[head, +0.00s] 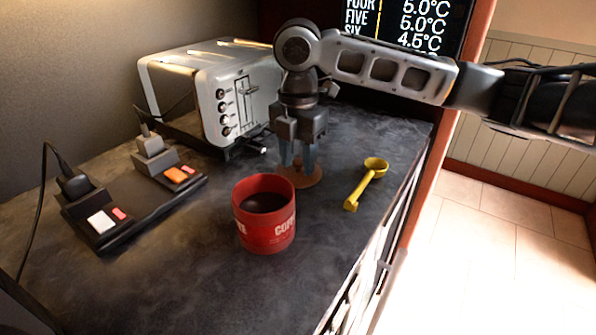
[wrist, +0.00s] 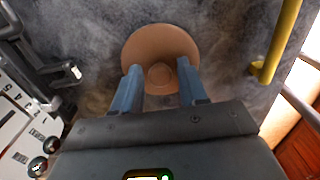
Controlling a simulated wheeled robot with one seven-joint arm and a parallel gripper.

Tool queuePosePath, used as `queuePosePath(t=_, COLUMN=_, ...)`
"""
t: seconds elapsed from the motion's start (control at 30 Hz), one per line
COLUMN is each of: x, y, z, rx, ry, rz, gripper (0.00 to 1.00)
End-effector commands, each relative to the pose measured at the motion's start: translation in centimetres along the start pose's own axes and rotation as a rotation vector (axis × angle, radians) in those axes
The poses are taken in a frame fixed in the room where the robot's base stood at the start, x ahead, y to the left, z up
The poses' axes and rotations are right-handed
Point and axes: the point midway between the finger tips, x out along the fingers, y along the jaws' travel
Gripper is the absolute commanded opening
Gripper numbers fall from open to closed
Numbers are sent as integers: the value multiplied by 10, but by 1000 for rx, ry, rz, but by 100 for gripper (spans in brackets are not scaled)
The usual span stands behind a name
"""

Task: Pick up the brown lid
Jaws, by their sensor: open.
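The brown lid (head: 311,177) lies on the dark counter behind the red cup, a flat round disc. In the wrist view the lid (wrist: 160,43) shows its round knob between my fingers. My gripper (head: 300,172) points straight down over the lid, its two blue fingers apart. In the wrist view my gripper (wrist: 158,80) has one finger on each side of the knob, with no contact visible. Whether the fingertips touch the lid's disc cannot be told. The fingers hide part of the lid in the head view.
A red cup (head: 264,228) with dark contents stands in front of my gripper. A yellow scoop (head: 366,185) lies to the right. A toaster (head: 215,95) stands close on the left. A power strip (head: 135,205) with plugs lies farther left. The front counter is clear.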

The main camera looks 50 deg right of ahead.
Motion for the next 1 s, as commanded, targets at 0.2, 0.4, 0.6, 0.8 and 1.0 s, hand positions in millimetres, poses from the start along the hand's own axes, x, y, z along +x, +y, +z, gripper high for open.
queuePosePath(t=0.2, x=2, y=0, z=0, rx=0, ry=0, rz=0, gripper=42)
queuePosePath(t=0.4, x=1, y=0, z=0, rx=1, ry=0, rz=0, gripper=25)
queuePosePath(t=0.6, x=1, y=0, z=0, rx=1, ry=0, rz=0, gripper=6)
queuePosePath(t=0.8, x=1, y=0, z=0, rx=1, ry=0, rz=1, gripper=0)
queuePosePath(t=1.0, x=0, y=0, z=0, rx=1, ry=-1, rz=1, gripper=0)
